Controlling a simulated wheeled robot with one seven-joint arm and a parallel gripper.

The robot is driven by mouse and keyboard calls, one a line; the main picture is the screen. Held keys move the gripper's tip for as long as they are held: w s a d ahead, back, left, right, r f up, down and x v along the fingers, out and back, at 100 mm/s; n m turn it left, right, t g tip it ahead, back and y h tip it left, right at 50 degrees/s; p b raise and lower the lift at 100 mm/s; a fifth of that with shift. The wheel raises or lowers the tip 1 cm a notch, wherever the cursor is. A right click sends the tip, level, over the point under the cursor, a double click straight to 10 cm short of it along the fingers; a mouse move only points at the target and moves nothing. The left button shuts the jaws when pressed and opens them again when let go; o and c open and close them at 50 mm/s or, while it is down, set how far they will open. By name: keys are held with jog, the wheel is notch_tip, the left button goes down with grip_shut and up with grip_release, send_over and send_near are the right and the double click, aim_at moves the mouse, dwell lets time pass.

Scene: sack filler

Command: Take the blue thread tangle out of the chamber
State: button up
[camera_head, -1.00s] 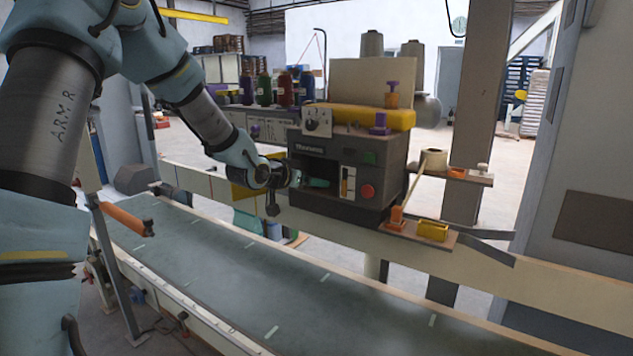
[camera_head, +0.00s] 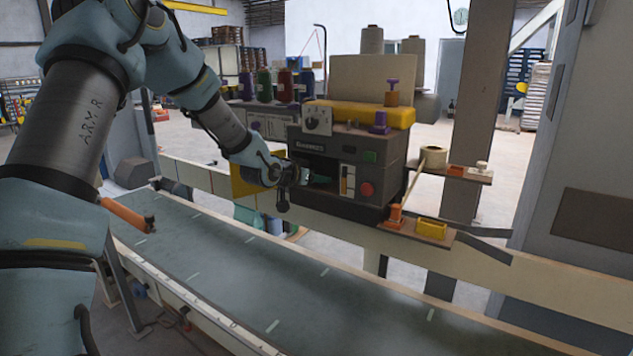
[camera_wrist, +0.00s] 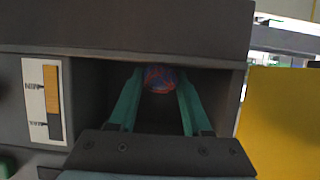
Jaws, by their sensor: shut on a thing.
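The chamber (camera_wrist: 90,95) is a dark opening in the front of the grey sewing machine head (camera_head: 350,160). My gripper (camera_wrist: 160,80) reaches into it with two green fingers. The fingers are shut on the blue thread tangle (camera_wrist: 160,77), a small round bundle with blue and reddish strands, near the top back of the opening. In the head view my gripper (camera_head: 318,178) is at the chamber mouth, and the tangle is hidden there.
A gauge panel (camera_wrist: 43,98) borders the chamber. A red button (camera_head: 366,189) and green button (camera_head: 370,156) are on the machine front. A yellow box (camera_head: 432,228) sits on a side shelf. The conveyor belt (camera_head: 240,270) below is clear.

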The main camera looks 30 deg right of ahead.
grip_shut()
jog(key=shift+r, duration=0.15)
